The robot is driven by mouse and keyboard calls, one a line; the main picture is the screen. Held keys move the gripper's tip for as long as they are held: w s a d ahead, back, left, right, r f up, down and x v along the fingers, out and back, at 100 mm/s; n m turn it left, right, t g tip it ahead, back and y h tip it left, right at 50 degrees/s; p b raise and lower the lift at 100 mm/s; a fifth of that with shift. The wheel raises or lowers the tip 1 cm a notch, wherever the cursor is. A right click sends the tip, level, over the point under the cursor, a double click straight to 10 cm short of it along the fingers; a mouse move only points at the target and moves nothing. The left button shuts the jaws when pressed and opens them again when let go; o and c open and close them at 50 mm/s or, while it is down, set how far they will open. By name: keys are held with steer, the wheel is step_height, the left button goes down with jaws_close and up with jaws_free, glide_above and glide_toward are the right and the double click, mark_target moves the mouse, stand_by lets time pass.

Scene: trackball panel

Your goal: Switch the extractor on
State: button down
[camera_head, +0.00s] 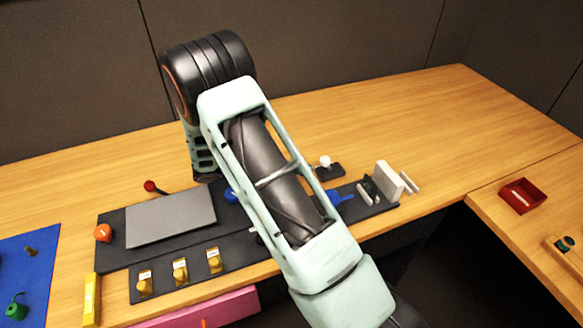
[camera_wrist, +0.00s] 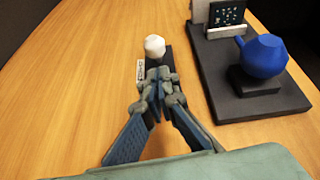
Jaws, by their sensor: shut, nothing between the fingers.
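A white-knobbed control (camera_head: 325,161) on a small black base stands on the wooden table behind the dark panel. In the wrist view the white faceted knob (camera_wrist: 154,46) stands straight ahead of my gripper (camera_wrist: 158,88). A small white label with dark lettering (camera_wrist: 140,71) lies beside its base; I cannot read it for certain. My gripper is shut and empty, its fingertips just short of the knob in the picture and covering part of the black base. I cannot tell whether they touch it. My arm hides the gripper in the head view.
A blue knob (camera_wrist: 262,56) on a black block stands right of my gripper on the dark panel (camera_wrist: 225,100). The table left of the gripper is clear.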

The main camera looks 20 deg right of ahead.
mark_target(324, 159)
steer(key=shift+x, duration=1.5)
steer(key=shift+r, duration=0.15)
steer(key=shift+r+y+p, duration=0.15)
steer(key=shift+y+p, duration=0.25)
steer(key=shift+p, duration=0.1)
steer(key=shift+d+r+y+p, duration=0.25)
steer(key=shift+y+p, duration=0.15)
steer(key=shift+p, duration=0.15)
steer(key=d+r+y+p, duration=0.1)
steer(key=y+p, duration=0.1)
steer(key=p, duration=0.1)
steer(key=shift+r+p, duration=0.4)
steer(key=shift+w+d+r+y+p, duration=0.1)
steer(key=shift+d+r+y+p, duration=0.15)
steer(key=shift+y+p, duration=0.3)
steer(key=shift+d+r+y+p, duration=0.15)
steer(key=shift+d+y+p, duration=0.3)
steer(key=shift+y+p, duration=0.4)
steer(key=shift+d+r, duration=0.1)
steer(key=shift+d, duration=1.05)
